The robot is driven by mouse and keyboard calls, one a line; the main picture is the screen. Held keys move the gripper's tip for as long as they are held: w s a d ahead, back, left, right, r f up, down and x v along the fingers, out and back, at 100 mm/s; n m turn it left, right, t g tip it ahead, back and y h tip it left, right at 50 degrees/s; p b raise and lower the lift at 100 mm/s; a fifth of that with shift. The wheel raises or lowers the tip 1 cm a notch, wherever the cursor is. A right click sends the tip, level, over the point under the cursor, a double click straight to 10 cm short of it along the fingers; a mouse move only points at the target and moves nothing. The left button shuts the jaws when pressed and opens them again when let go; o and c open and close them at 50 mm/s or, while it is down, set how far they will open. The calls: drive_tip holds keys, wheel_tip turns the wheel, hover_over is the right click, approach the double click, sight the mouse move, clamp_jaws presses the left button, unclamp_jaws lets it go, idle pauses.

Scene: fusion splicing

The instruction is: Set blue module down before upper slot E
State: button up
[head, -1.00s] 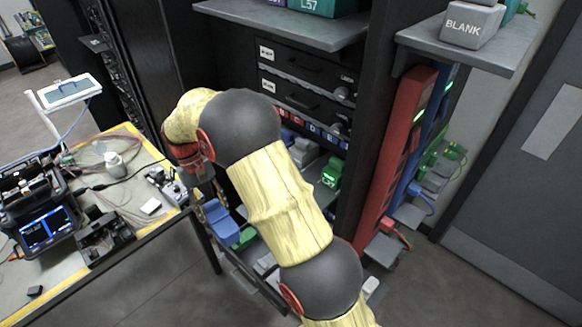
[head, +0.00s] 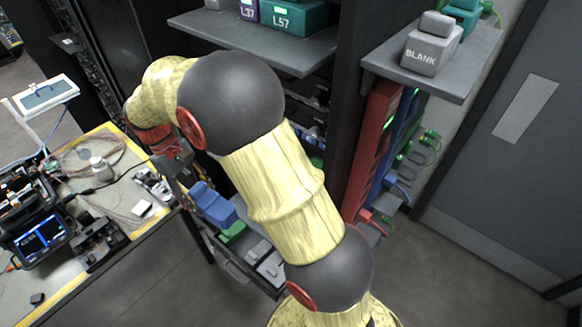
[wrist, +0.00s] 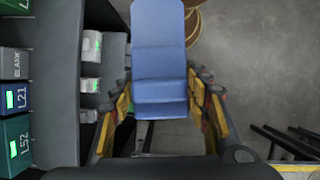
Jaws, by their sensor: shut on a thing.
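The blue module (wrist: 158,50) is held in my gripper (wrist: 162,95), its stepped blue body between the yellow-sided fingers in the wrist view. In the head view the blue module (head: 213,206) hangs beside the workbench's right edge, below my wrist. My gripper is shut on it; the fingers are mostly hidden in the head view. The module is in the air, with grey floor beyond it in the wrist view. Upper slot E and its label are not visible; my arm covers most of the rack front.
A shelf with modules L37 and L57 (head: 295,15) stands above. A BLANK module (head: 431,50) sits on the right shelf. The wrist view shows modules BLANK, L21 (wrist: 14,95) and L52 at left. The workbench (head: 120,205) holds a splicer. A green module (head: 232,232) lies low beside the blue one.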

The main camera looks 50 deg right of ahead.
sight(226, 202)
drive_tip(key=s+d+r+n+p, duration=0.1)
drive_tip(key=s+n, duration=0.1)
drive_tip(key=s+d+r+n+h+p, duration=0.1)
drive_tip(key=s+n+p, duration=0.1)
drive_tip(key=s+d+r+n+t+h+p, duration=0.1)
drive_tip(key=s+r+n, duration=0.1)
drive_tip(key=shift+s+d, duration=0.25)
drive_tip(key=shift+d, duration=0.1)
drive_tip(key=d+f+n+t+p, duration=0.1)
drive_tip(key=d+f+n, duration=0.1)
drive_tip(key=d, duration=0.5)
drive_tip(key=d+f+n+t+h+p, duration=0.1)
drive_tip(key=d+f+n, duration=0.1)
drive_tip(key=d+n, duration=0.3)
drive_tip(key=d+f+n+t+p, duration=0.1)
drive_tip(key=d+f+n, duration=0.1)
drive_tip(key=d, duration=0.8)
drive_tip(key=shift+w+f+n+t, duration=0.15)
drive_tip(key=shift+n+t, duration=0.25)
drive_tip(key=shift+n, duration=0.4)
drive_tip(key=shift+f+h, duration=0.3)
drive_tip(key=shift+f, duration=0.2)
wheel_tip(226, 202, down, 3)
drive_tip(key=shift+f, duration=0.15)
drive_tip(key=shift+d+f, duration=0.2)
drive_tip(key=shift+d, duration=0.05)
